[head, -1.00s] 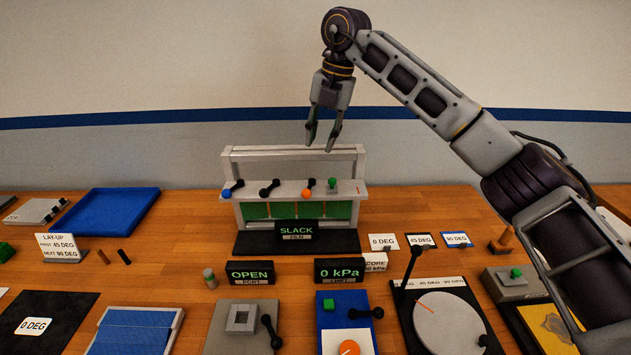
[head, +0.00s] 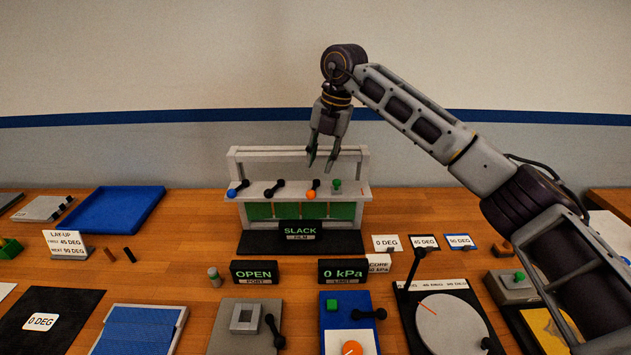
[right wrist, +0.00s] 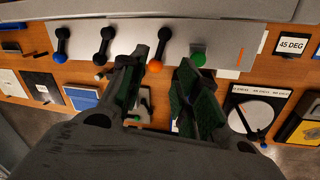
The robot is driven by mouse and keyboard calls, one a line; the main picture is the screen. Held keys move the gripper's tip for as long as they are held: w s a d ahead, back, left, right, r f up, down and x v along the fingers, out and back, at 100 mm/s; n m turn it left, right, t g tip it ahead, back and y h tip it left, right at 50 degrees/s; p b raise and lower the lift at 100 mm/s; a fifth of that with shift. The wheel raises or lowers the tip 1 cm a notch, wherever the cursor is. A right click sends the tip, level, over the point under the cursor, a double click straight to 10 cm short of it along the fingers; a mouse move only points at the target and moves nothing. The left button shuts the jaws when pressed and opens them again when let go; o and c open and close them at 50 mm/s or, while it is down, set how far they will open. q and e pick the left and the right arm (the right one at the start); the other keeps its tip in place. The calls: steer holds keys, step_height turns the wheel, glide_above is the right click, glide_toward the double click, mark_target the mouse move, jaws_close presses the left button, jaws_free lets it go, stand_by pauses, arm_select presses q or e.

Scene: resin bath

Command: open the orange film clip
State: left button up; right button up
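The orange film clip (head: 312,190) is a black lever with an orange ball end, on the white shelf of the film frame (head: 360,190). It also shows in the right wrist view (right wrist: 156,64), between and just beyond the fingers. My right gripper (head: 321,166) points down above the shelf, over the orange clip and the green knob (head: 337,184). In the right wrist view my right gripper (right wrist: 165,75) has its fingers apart with nothing between them. I cannot tell whether it touches the clip. My left gripper is not in view.
A blue-ended lever (head: 237,189) and a black lever (head: 274,189) sit left of the orange clip on the same shelf. The SLACK sign (head: 300,231) stands in front of the frame. The upright frame's top bar (head: 260,151) is behind the gripper.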

mark_target(313, 187)
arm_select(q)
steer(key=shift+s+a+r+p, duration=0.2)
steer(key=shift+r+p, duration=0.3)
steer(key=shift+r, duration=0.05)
arm_select(e)
steer(key=shift+w+a+f, duration=0.1)
steer(key=shift+a+f, duration=0.15)
steer(key=shift+f, duration=1.1)
steer(key=shift+w+a+f, duration=0.1)
steer(key=shift+a+f, duration=0.2)
steer(key=shift+f, duration=1)
steer(key=shift+a+f, duration=0.25)
steer(key=shift+f, duration=1.1)
steer(key=shift+c, duration=0.4)
jaws_close()
